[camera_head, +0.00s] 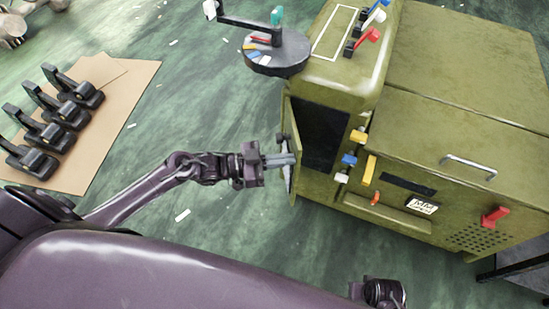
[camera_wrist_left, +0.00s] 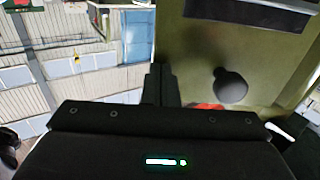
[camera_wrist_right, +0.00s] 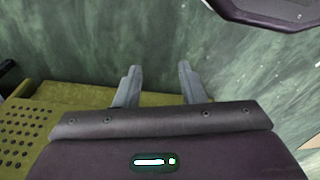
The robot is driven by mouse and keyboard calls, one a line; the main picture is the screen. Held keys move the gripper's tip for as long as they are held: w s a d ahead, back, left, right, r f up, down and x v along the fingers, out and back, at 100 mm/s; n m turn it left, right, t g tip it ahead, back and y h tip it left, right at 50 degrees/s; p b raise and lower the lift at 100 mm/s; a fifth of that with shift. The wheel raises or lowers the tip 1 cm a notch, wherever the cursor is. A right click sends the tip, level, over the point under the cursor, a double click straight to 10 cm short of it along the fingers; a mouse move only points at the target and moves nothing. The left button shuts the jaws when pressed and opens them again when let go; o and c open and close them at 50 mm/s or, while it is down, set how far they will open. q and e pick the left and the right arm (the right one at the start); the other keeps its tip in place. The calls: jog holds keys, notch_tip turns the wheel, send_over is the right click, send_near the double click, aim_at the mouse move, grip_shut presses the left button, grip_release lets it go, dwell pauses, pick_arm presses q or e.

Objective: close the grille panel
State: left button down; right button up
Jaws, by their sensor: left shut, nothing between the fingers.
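The olive-green machine (camera_head: 455,90) stands at the right in the head view. A narrow hinged panel (camera_head: 287,112), which I take for the grille panel, stands open at the left of its dark opening (camera_head: 322,138), seen nearly edge-on. My left gripper (camera_head: 292,160) is shut and empty, with its fingertips at this panel; contact is unclear. In the left wrist view, the shut fingers (camera_wrist_left: 160,85) are beside an olive surface (camera_wrist_left: 190,65) with a dark round knob (camera_wrist_left: 230,86). My right gripper (camera_wrist_right: 158,85) is open and empty in the right wrist view, with olive metal below it.
Colored levers and knobs (camera_head: 350,160) stick out beside the opening. A round dial with a crank (camera_head: 277,52) overhangs above my left gripper. A perforated patch (camera_head: 475,237) and red lever (camera_head: 495,216) are at lower right. Black clamps (camera_head: 72,87) lie on cardboard at left. Green floor between is clear.

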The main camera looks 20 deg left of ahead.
pick_arm(q)
jog(key=shift+d, duration=0.1)
pick_arm(e)
jog(key=shift+s, duration=0.1)
